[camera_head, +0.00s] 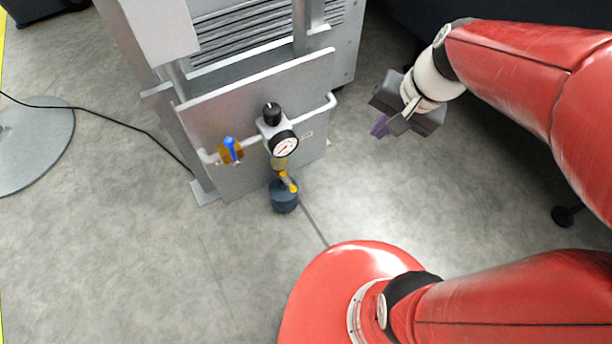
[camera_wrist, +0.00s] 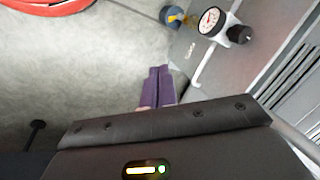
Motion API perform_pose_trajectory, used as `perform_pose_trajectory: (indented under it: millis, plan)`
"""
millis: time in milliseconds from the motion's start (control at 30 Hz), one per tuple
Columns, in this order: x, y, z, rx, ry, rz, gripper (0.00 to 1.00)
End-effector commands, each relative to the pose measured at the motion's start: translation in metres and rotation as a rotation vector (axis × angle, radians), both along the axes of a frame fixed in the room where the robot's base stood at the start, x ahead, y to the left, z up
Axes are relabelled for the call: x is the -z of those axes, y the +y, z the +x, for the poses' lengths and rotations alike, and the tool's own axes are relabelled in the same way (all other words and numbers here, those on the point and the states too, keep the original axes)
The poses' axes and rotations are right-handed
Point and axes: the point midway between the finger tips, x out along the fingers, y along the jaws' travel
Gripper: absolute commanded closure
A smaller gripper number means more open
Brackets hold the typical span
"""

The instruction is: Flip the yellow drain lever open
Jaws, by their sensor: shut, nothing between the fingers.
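The yellow drain lever (camera_head: 289,183) sits low under the pressure gauge (camera_head: 284,145), just above a dark blue cup (camera_head: 284,198). In the wrist view the yellow lever (camera_wrist: 188,20) shows at the top, beside the white gauge (camera_wrist: 211,19) and partly over the dark cup (camera_wrist: 170,15). My gripper (camera_head: 380,125) hangs to the right of the gauge panel, clear of the lever. In the wrist view its purple fingers (camera_wrist: 155,85) are together with nothing between them. The fingers are well apart from the lever.
A grey panel (camera_head: 225,100) carries a white pipe (camera_head: 322,108), a black knob (camera_head: 271,110) and a blue-handled brass valve (camera_head: 231,150) left of the gauge. A louvred machine stands behind. A black cable and a grey round base (camera_head: 35,150) lie left. Floor between gripper and lever is clear.

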Motion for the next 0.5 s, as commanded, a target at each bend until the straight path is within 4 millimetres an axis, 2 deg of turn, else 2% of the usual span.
perform_pose_trajectory:
  millis: [33, 267, 367, 500]
  plan:
    - [0.019, 0.005, 0.014, 0.041, 0.066, 0.043, 1.00]
    - [0.093, 0.027, 0.067, 0.259, 0.310, 0.211, 1.00]
    - [0.133, 0.034, 0.087, 0.367, 0.411, 0.266, 1.00]
    - [0.198, 0.041, 0.109, 0.523, 0.545, 0.324, 1.00]
